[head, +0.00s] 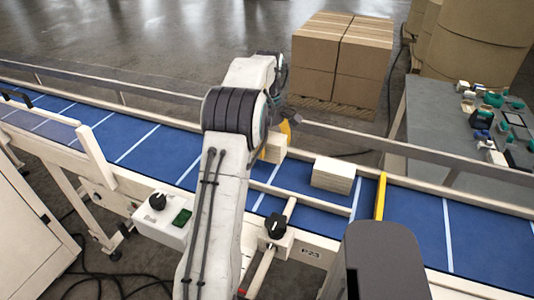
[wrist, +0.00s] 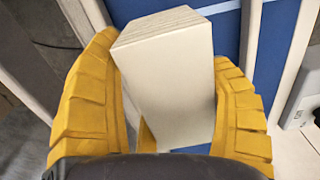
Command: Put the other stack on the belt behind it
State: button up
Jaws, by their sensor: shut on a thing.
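My gripper (wrist: 166,58) has yellow ribbed fingers shut on a cream stack (wrist: 170,85), one finger on each side of it. In the head view this held stack (head: 273,149) shows just right of my arm, over the blue belt (head: 140,147), near its far rail. I cannot tell whether it touches the belt. Another cream stack (head: 333,175) lies on the belt to the right, between the held stack and a yellow bar (head: 380,196) across the belt. My arm hides part of the belt and most of my gripper in the head view.
A metal rail (head: 330,133) runs along the belt's far side. A control box (head: 163,217) and a black knob (head: 276,226) sit on the near side. Cartons on a pallet (head: 342,60) stand behind. A grey table (head: 432,130) with small parts is at the right.

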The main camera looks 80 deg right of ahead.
aim_at(267, 155)
jog(key=shift+w+f, duration=0.2)
jog(key=shift+f, duration=1.9)
jog(key=o, duration=1.2)
jog(key=shift+f, duration=0.15)
jog(key=shift+o, duration=0.2)
